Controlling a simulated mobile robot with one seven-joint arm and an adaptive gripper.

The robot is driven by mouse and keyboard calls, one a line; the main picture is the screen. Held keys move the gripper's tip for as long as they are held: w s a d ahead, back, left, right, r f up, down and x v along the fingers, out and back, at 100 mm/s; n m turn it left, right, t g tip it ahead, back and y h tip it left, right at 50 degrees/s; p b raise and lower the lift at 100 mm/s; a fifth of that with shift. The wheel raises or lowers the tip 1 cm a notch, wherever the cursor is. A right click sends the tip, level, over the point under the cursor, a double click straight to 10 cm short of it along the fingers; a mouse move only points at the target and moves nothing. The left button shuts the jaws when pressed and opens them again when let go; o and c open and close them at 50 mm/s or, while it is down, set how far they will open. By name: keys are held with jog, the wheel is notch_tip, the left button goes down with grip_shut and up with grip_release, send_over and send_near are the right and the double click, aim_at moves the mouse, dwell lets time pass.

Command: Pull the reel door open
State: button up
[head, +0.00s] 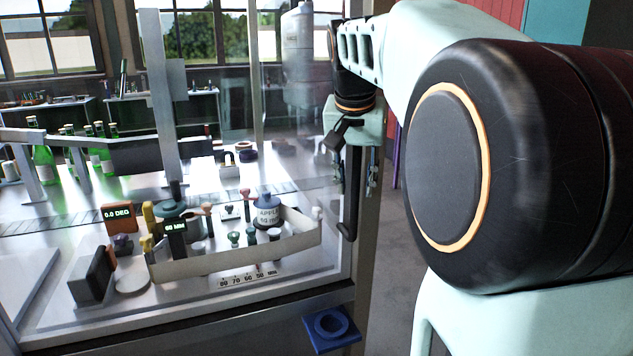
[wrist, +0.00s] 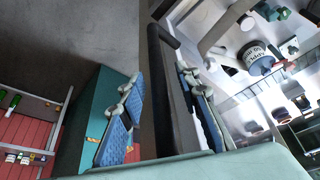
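The reel door is not clearly told apart from the other clear panels of the machine; a clear panel (head: 300,120) stands at its right side. A long dark bar handle (head: 351,195) hangs upright at that corner. My gripper (head: 368,170) is beside the handle in the head view, partly hidden by my wrist. In the wrist view, the handle (wrist: 172,92) runs between the two blue-padded fingers of my gripper (wrist: 163,108). The fingers are apart, with a gap on the left finger's side. The right finger looks close to the bar; contact cannot be told.
Behind the panels, a white tray (head: 240,258) holds small tools and a labelled bottle (head: 268,212). Green bottles (head: 43,160) stand at the left. A blue ring holder (head: 332,328) juts out low at the front. Grey floor (head: 388,260) is clear right of the machine.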

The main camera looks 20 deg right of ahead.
grip_shut()
dwell(0.3)
jog(key=shift+a, duration=0.1)
